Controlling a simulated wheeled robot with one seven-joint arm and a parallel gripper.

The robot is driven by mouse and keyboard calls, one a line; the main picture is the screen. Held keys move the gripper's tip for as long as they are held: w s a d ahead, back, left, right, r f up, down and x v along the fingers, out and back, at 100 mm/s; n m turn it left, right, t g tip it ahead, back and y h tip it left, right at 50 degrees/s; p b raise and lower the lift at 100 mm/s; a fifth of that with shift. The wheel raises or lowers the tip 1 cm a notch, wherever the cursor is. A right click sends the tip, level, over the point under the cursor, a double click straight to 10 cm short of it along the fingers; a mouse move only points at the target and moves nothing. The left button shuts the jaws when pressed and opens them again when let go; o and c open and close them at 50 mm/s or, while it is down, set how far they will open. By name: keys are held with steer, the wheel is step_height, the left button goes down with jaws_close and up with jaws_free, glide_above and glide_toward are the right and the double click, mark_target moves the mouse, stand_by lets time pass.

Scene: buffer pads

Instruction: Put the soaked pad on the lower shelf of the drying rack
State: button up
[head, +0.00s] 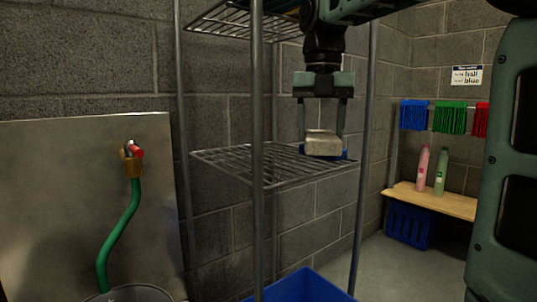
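A pale, block-shaped pad (323,143) is between the fingertips of my gripper (322,133), which points straight down. The fingers line up with the pad's two sides and appear shut on it. The pad is at the right end of the lower wire shelf (235,165) of the drying rack. I cannot tell whether its underside touches the shelf. A blue thing (344,155) shows just behind and below the pad, mostly hidden by it. The upper shelf (222,24) is partly cut off at the top.
Rack posts (257,110) stand in front of and beside the shelf; its left part is bare. A blue bin (305,287) is below. A green hose (119,228) hangs at left. Bottles (422,168) stand on a wooden bench (440,200) at right, under coloured cloths (450,117).

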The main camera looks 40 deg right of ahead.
steer(key=w+b, duration=0.1)
steer(key=w, duration=0.4)
steer(key=w+f+b, duration=0.1)
steer(key=w, duration=0.4)
steer(key=w+f+b, duration=0.1)
steer(key=w, duration=0.4)
steer(key=shift+w+a+f, duration=0.25)
step_height(320, 180, down, 5)
steer(key=b, duration=0.3)
steer(key=shift+r+b, duration=0.15)
steer(key=shift+b, duration=0.25)
steer(key=shift+w, duration=0.15)
steer(key=o, duration=1)
